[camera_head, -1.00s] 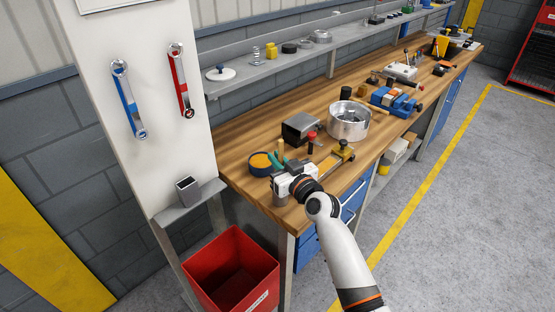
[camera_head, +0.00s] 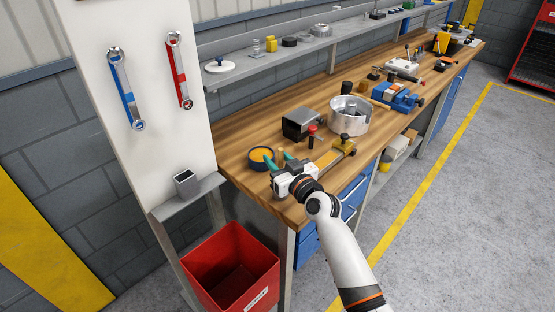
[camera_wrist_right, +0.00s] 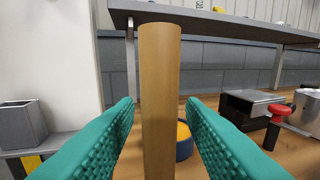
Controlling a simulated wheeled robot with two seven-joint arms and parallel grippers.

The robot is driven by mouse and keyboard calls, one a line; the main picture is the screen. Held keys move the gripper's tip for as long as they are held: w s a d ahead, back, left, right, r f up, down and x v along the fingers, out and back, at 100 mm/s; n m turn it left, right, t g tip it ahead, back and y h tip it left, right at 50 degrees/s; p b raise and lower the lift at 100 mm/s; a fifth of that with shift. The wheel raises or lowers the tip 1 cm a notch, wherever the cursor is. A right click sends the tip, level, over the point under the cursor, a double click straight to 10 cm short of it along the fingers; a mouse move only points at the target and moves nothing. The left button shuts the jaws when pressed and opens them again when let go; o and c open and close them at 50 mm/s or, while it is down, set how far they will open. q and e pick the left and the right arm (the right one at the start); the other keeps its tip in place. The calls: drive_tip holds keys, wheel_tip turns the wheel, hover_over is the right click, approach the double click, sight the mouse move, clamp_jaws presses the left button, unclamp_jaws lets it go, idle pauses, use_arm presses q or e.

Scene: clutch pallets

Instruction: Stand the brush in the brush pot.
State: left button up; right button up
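The brush shows as an upright wooden handle (camera_wrist_right: 159,100) in the right wrist view; its bristle end is not visible. My right gripper (camera_head: 282,162) is over the near left end of the workbench. Its two green fingers stand apart on either side of the handle, with a narrow gap visible on each side. The brush pot appears to be the grey, square, open-topped holder (camera_head: 186,183) on a small side shelf, left of the gripper; it also shows in the right wrist view (camera_wrist_right: 22,124). My left gripper is not in view.
A blue round tub with yellow contents (camera_head: 261,158) stands just behind the gripper. A dark metal block (camera_head: 300,124), a red-topped tool (camera_head: 312,135) and a silver drum (camera_head: 349,116) stand to the right. A red bin (camera_head: 231,268) is on the floor below.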

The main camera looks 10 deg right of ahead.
drive_tip(key=b+v, duration=0.1)
drive_tip(key=v, duration=1.1)
drive_tip(key=shift+s+f, duration=0.1)
idle(0.5)
